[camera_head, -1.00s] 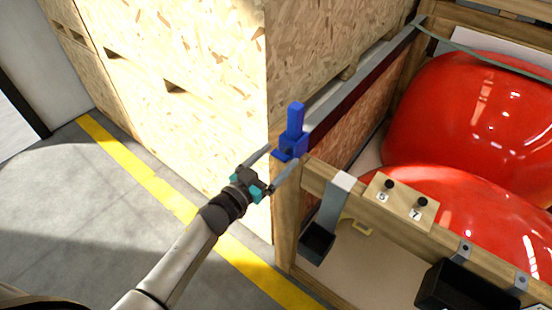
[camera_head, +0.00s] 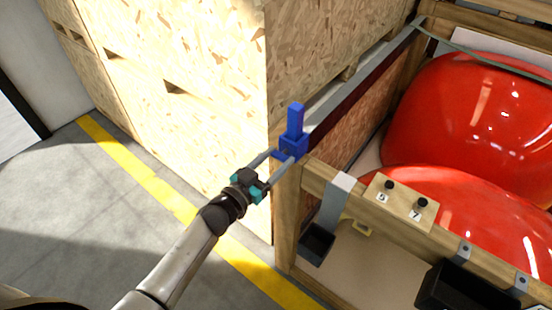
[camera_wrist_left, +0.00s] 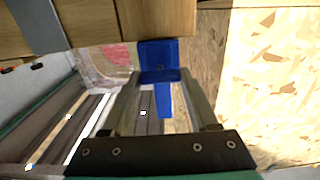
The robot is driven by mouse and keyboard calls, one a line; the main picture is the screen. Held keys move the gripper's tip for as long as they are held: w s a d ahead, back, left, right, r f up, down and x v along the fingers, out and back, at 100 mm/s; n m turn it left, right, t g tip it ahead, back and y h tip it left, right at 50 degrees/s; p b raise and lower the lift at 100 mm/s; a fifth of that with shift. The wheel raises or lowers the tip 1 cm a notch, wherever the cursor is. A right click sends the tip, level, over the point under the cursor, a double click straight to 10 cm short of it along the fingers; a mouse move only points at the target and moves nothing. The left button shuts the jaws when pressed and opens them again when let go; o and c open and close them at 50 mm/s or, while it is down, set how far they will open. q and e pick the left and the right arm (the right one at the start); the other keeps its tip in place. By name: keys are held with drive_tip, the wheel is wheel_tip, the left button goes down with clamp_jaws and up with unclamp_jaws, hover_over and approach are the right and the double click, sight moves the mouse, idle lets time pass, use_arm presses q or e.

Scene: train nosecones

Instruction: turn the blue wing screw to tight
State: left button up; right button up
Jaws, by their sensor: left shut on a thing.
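The blue wing screw (camera_head: 294,138) sits at the top of the wooden crate's near corner post, with an upright blue tab above a blocky base. In the left wrist view the blue screw (camera_wrist_left: 158,62) shows between the fingers. My left gripper (camera_head: 283,157) reaches it from the lower left and its fingers are closed on the screw's lower part. The left gripper also fills the lower middle of the left wrist view (camera_wrist_left: 158,85). The thread and the underside of the screw are hidden. My right gripper is not in view.
The wooden crate (camera_head: 325,182) holds large red nosecones (camera_head: 480,115). A block with two black knobs (camera_head: 402,196), a metal bracket with a black cup (camera_head: 317,242) and a black bin (camera_head: 465,288) are on its front rail. A tall chipboard crate (camera_head: 185,90) stands behind. Floor at left is clear.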

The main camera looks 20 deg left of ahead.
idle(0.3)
use_arm(q)
drive_tip(key=m, duration=0.8)
drive_tip(key=shift+m, duration=0.3)
drive_tip(key=m+b, duration=0.1)
drive_tip(key=m, duration=0.3)
drive_tip(key=shift+d+f+m, duration=0.1)
drive_tip(key=shift+m, duration=0.2)
drive_tip(key=m+b, duration=0.1)
drive_tip(key=m, duration=0.3)
drive_tip(key=shift+m+b, duration=0.3)
drive_tip(key=shift+b, duration=0.05)
drive_tip(key=o, duration=1.4)
drive_tip(key=shift+c, duration=0.2)
drive_tip(key=shift+s, duration=0.15)
